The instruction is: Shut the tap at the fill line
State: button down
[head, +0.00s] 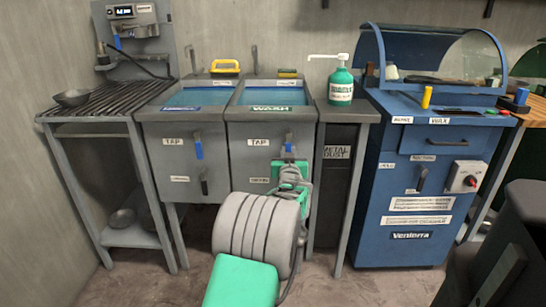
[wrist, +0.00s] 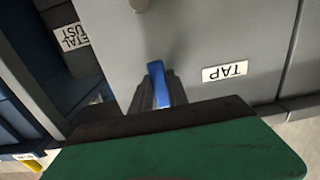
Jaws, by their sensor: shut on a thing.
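The WASH sink (head: 238,120) is a grey tank with blue water in its basin (head: 270,95). My gripper (head: 289,160) is at the sink's front, right of its TAP label (head: 258,142). In the wrist view the blue handle (wrist: 158,82) stands between the dark fingers (wrist: 170,92), near the upside-down TAP label (wrist: 225,72). I cannot make out a fill line.
A second sink (head: 155,135) with blue water and its own blue tap handle (head: 198,149) stands left. A green pump bottle (head: 341,83) stands right of the WASH sink, above a metal dust bin (head: 337,180). A blue buffing cabinet (head: 420,165) is farther right.

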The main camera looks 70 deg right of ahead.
dwell(0.3)
jog(key=c, duration=1.3)
grip_release()
jog(key=p+v, duration=0.2)
jog(key=v, duration=0.5)
jog(key=shift+s+a, duration=0.1)
jog(key=shift+a, duration=0.3)
